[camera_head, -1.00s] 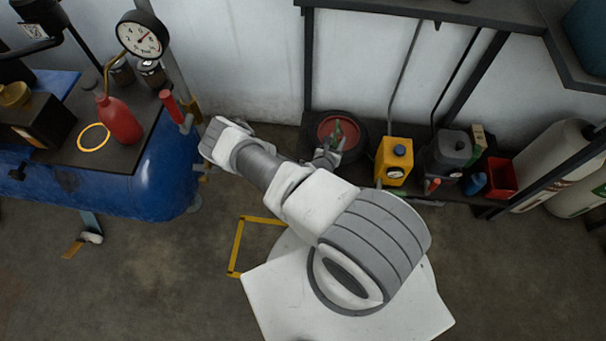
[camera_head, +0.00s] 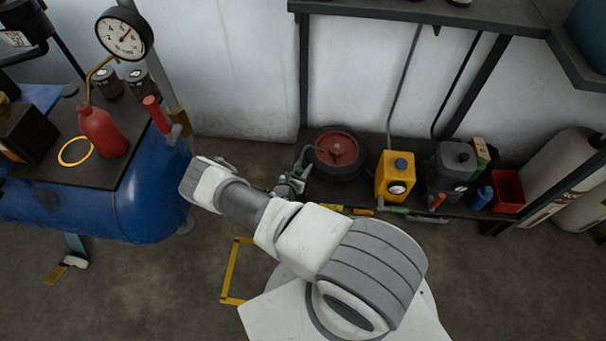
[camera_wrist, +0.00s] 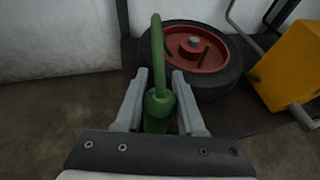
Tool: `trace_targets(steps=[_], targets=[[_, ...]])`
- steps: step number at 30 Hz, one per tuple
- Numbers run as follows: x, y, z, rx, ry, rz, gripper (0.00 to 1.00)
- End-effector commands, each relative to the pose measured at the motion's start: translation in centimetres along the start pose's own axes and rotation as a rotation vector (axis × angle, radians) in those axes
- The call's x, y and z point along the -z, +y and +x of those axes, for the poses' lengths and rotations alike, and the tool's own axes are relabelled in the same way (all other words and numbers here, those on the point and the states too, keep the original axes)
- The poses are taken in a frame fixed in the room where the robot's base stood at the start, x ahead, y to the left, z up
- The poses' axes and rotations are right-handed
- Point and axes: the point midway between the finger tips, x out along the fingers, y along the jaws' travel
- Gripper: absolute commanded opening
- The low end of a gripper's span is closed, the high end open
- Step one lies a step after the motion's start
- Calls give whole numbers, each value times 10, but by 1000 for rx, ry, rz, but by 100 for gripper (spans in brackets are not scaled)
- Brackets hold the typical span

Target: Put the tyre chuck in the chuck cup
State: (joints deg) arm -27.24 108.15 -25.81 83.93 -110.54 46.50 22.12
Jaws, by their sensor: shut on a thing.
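My gripper (camera_wrist: 160,105) is shut on a green tool with a round body and a bent, tube-like neck, which I take to be the tyre chuck (camera_wrist: 158,100). The neck rises above the fingers in the wrist view. In the head view, my gripper (camera_head: 292,182) is low, just left of the wheel, with the green chuck (camera_head: 303,160) partly hidden. I cannot tell for sure which thing is the chuck cup. An open red container (camera_head: 508,190) stands at the right end of the low shelf, and dark cups (camera_head: 138,82) stand on the bench at left.
A wheel with a red hub (camera_head: 338,150) lies beside my gripper. A yellow can (camera_head: 395,178) and a grey can (camera_head: 448,168) stand right of it. A blue tank (camera_head: 150,195) carries a bench with a red bottle (camera_head: 102,132), a yellow ring (camera_head: 75,151) and a gauge (camera_head: 124,34).

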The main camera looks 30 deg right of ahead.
Motion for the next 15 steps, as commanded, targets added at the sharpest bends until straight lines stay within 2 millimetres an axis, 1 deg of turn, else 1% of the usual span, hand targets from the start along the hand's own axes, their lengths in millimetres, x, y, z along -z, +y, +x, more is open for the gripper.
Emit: trace_targets(steps=[1, 3, 6, 15], targets=[[11, -1, 5, 0, 0, 0, 0], [21, 0, 9, 0, 0, 0, 0], [30, 0, 13, 0, 0, -1, 0], [29, 0, 13, -1, -1, 0, 0]])
